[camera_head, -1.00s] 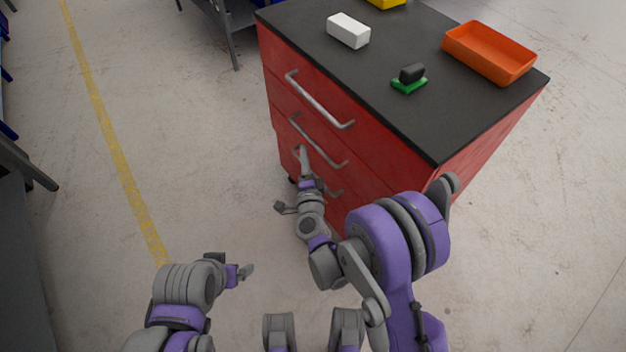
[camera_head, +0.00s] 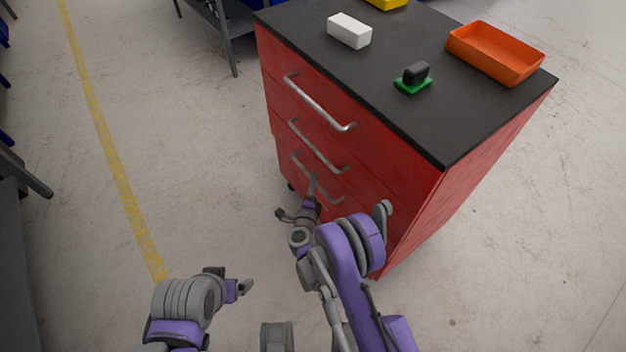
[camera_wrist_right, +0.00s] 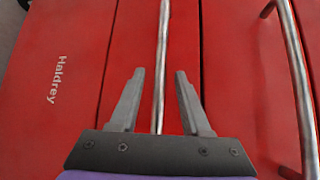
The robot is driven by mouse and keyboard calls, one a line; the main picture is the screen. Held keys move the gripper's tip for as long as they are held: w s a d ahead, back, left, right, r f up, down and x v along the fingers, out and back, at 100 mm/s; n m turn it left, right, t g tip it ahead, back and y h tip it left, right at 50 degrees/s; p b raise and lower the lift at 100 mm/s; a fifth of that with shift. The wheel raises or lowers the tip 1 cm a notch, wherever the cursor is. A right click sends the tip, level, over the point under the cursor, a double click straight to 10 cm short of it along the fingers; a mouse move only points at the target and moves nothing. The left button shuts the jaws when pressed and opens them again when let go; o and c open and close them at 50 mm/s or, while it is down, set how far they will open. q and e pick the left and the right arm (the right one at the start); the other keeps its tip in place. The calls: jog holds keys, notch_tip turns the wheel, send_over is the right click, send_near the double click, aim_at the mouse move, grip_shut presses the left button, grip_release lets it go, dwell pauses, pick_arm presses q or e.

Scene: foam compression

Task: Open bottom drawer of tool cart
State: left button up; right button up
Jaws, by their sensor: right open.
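The red tool cart (camera_head: 440,205) has three drawers with bar handles on its front, and the drawers look shut. The bottom handle (camera_head: 298,160) is partly covered by my right gripper (camera_head: 299,197), which is at the lower front of the cart. In the right wrist view, the right gripper (camera_wrist_right: 155,88) is open, with a handle bar (camera_wrist_right: 161,60) running between its two fingers. The fingers appear apart from the bar. Another handle (camera_wrist_right: 293,60) shows to the right there. My left gripper (camera_head: 243,287) is low at the left, away from the cart; its jaw opening is unclear.
On the cart's black top (camera_head: 380,75) are a white block (camera_head: 349,31), a dark piece on a green base (camera_head: 413,85), an orange tray (camera_head: 490,60) and a yellow item (camera_head: 386,3). A grey bench (camera_head: 228,30) stands behind. The floor left of the cart is clear.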

jog(key=shift+w+d+f, duration=0.15)
jog(key=shift+w, duration=0.85)
jog(key=shift+c, duration=0.2)
grip_shut()
dwell(0.6)
